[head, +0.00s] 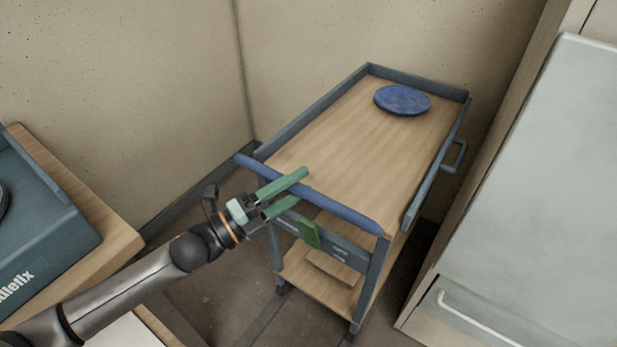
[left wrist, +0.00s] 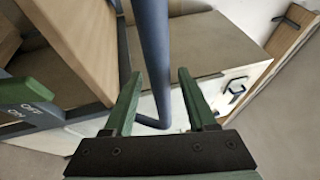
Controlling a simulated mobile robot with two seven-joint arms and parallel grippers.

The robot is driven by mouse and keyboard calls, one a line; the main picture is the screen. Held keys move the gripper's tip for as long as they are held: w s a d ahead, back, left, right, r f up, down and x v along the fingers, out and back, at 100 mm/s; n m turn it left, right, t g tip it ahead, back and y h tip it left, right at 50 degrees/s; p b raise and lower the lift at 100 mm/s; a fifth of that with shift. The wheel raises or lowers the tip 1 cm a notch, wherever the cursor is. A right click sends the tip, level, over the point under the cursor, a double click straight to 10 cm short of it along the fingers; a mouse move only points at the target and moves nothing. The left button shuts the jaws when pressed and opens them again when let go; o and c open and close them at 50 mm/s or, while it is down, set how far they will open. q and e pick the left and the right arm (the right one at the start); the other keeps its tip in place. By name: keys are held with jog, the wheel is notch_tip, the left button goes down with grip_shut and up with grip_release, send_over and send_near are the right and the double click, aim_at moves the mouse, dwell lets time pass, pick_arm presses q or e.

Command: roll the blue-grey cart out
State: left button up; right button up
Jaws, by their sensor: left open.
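The blue-grey cart (head: 345,135) stands in the corner in the head view, with a wooden top, grey-blue rims and a lower shelf. Its blue push handle (head: 347,214) runs across the near end. My left gripper (head: 302,186), with green fingers, is open at the handle, left of its middle. In the left wrist view the handle (left wrist: 152,45) passes between the open fingers (left wrist: 159,76), with a gap visible on the right side. Whether a finger touches the bar I cannot tell. My right gripper is not in view.
A round blue lid-like disc (head: 402,100) lies on the cart's far end. A pale cabinet (head: 540,190) stands close on the right. A wooden table with a blue-grey case (head: 35,230) is at left. Walls close off the back; some floor (head: 225,295) shows in front.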

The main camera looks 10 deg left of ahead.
pick_arm(q)
jog(key=shift+x, duration=1.4)
grip_shut()
dwell(0.5)
